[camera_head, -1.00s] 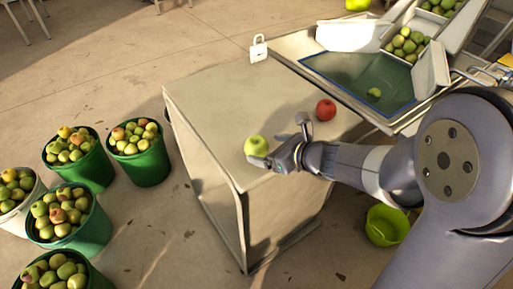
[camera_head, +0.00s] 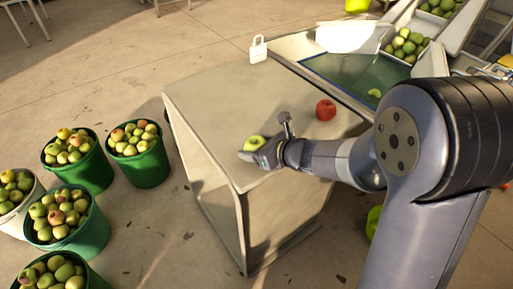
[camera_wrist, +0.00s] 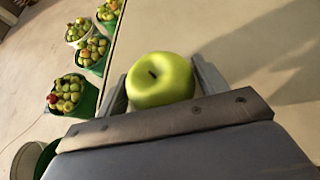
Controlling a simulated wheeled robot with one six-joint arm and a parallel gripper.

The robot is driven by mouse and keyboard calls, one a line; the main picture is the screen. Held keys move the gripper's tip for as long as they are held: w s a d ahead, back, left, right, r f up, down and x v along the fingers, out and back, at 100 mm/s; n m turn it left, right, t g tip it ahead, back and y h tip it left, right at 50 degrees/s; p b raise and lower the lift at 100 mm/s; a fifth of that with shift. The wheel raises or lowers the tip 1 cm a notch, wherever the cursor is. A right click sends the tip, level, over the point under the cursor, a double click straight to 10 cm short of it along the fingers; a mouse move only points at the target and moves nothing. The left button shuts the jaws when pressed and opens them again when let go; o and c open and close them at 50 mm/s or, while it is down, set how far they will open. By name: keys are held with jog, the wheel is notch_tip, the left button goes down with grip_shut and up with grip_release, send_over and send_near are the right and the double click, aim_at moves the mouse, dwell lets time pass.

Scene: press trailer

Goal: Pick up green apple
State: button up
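The green apple (camera_head: 253,143) sits near the front edge of the beige table top. My gripper (camera_head: 266,140) is low over the table beside it, with one finger on the near side, partly covering the apple. In the wrist view the green apple (camera_wrist: 160,80) lies between the two spread fingers of my gripper (camera_wrist: 160,92), stem towards the camera. The fingers look open, with very little gap at the apple's sides; contact cannot be made out.
A red apple (camera_head: 325,110) lies on the table (camera_head: 215,95) to the right. A white padlock-shaped object (camera_head: 258,49) stands at the back edge. Green buckets of apples (camera_head: 140,165) stand on the floor to the left. A press tray (camera_head: 345,75) adjoins the table at the back right.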

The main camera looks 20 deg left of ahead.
aim_at(257, 140)
jog(key=c, duration=0.7)
notch_tip(257, 140, up, 10)
jog(key=p, duration=0.4)
